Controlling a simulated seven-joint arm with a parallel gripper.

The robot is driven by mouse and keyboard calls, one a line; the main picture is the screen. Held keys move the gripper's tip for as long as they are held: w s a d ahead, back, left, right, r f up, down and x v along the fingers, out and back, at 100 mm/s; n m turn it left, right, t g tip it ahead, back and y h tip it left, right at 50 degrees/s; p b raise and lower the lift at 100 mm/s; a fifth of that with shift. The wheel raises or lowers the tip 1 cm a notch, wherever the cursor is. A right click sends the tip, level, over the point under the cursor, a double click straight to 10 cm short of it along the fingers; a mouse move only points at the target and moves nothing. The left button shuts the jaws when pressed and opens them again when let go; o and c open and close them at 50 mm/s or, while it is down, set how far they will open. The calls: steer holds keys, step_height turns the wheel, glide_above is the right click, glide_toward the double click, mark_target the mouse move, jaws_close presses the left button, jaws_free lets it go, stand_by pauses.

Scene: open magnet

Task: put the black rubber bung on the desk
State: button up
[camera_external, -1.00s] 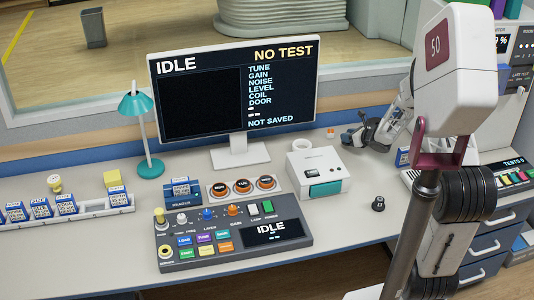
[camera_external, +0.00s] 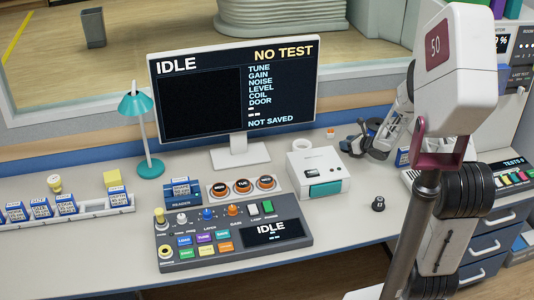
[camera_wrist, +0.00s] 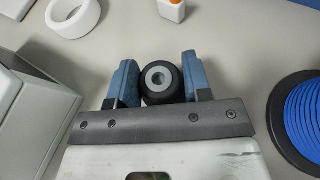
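The black rubber bung (camera_wrist: 162,84) is a short black cylinder with a grey, holed end facing the wrist camera. It sits between the two blue fingers of my gripper (camera_wrist: 160,76), which appear to press on both its sides. In the external view my gripper (camera_external: 355,142) is low over the grey desk (camera_external: 340,225), right of the white box. The bung is hard to make out there, and I cannot tell whether it touches the desk.
A white box with a teal front (camera_external: 318,172) stands left of my gripper. A blue spool (camera_wrist: 300,115) is close on the right. A small black knob-like object (camera_external: 378,203) stands nearer the front edge.

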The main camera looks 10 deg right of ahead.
steer(key=shift+o, duration=1.3)
steer(key=shift+r, duration=0.15)
steer(key=shift+v, duration=6)
steer(key=shift+r, duration=0.1)
